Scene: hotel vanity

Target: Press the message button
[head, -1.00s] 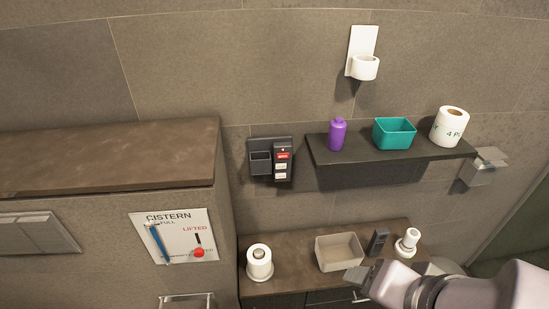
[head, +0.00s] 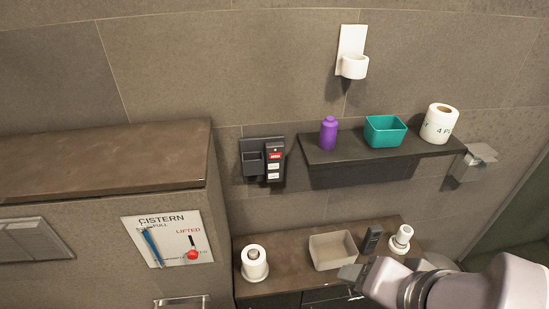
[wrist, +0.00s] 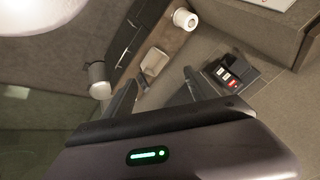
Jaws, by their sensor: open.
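A dark wall device (head: 274,161) with a red label and white button-like patches hangs on the tiled wall, left of the upper shelf. It also shows in the wrist view (wrist: 229,76), right of my fingers. Its lettering is too small to read, so I cannot tell which part is the message button. A dark holder (head: 252,158) sits beside it. My gripper (head: 352,272) is open and empty, low at the right near the counter, well below and right of the device. Both fingers show apart in the wrist view (wrist: 157,93).
The upper shelf (head: 330,155) holds a purple bottle (head: 328,133), a teal bin (head: 385,131) and a paper roll (head: 439,124). The counter (head: 290,272) holds a roll on a stand (head: 254,263), a beige tray (head: 333,250) and small items. A cistern panel (head: 170,238) is at left.

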